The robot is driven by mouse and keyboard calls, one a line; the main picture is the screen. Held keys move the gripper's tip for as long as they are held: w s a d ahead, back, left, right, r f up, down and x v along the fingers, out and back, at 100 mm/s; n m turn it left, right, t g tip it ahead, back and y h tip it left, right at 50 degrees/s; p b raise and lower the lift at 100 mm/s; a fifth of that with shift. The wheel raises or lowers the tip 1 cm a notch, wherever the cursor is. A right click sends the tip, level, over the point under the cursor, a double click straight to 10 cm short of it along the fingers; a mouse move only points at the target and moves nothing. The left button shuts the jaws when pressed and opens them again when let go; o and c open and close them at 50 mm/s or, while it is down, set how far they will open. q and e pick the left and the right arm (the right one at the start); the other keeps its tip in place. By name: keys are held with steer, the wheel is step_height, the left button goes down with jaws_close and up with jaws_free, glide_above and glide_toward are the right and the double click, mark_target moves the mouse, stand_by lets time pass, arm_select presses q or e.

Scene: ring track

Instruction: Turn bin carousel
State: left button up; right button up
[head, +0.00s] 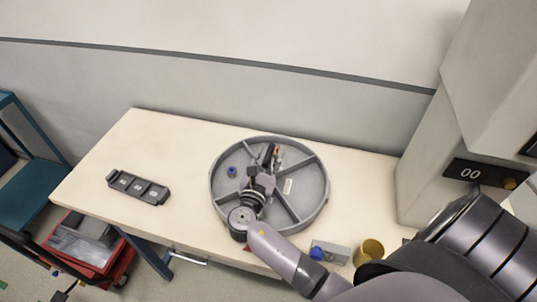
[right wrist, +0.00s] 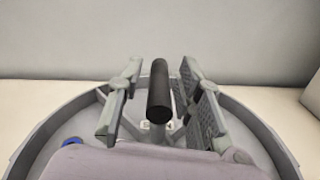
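The bin carousel (head: 319,205) is a round grey tray with a raised rim and dividers, lying on the table. Its rim also shows in the right wrist view (right wrist: 262,135). My right gripper (head: 267,160) is over the carousel, reaching in from the lower right. In the right wrist view its two fingers (right wrist: 160,95) stand apart on either side of a black post (right wrist: 159,90), with a gap on each side. A blue ring-shaped part (head: 232,171) lies in the left compartment. Small red and dark items (head: 278,155) lie near the fingertips. My left gripper is not in view.
A dark tray with several slots (head: 138,187) lies on the left of the cream table (head: 90,190). A yellow cup (head: 369,250) and a grey box with a blue part (head: 332,252) stand near the front edge. A grey machine (head: 425,185) stands at right.

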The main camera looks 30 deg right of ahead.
jaws_close()
stand_by(0.7)
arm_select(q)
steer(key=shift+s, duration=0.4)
arm_select(e)
steer(key=shift+w, duration=0.1)
